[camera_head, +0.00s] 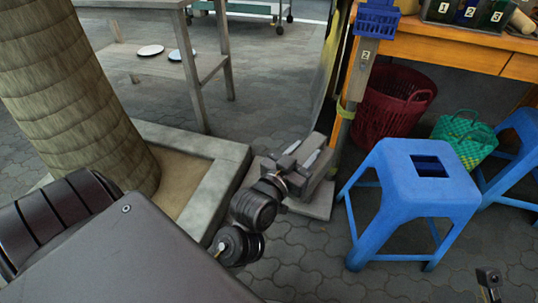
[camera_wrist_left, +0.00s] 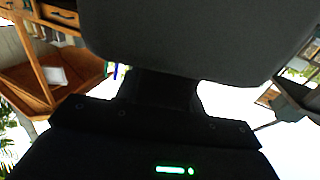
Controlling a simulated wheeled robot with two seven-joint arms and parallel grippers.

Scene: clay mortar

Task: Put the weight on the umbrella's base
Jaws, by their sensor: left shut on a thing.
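My left gripper (camera_head: 308,157) reaches in at the centre of the head view, shut on a grey block-like weight (camera_head: 322,168). The umbrella's base (camera_head: 314,205) is a flat grey slab on the paving, at the foot of the pole (camera_head: 342,122). The weight appears just over the slab; I cannot tell whether it touches it. The gripper and wrist hide part of both. In the left wrist view a large dark shape fills the top and hides the fingertips. Part of my right gripper (camera_head: 489,283) shows at the lower right; its jaw state is unclear.
A blue stool (camera_head: 410,185) stands close to the right of the base. A stone planter edge (camera_head: 225,175) with a trunk is on the left. A red basket (camera_head: 385,105), green woven bag (camera_head: 465,138) and orange table (camera_head: 450,48) are behind.

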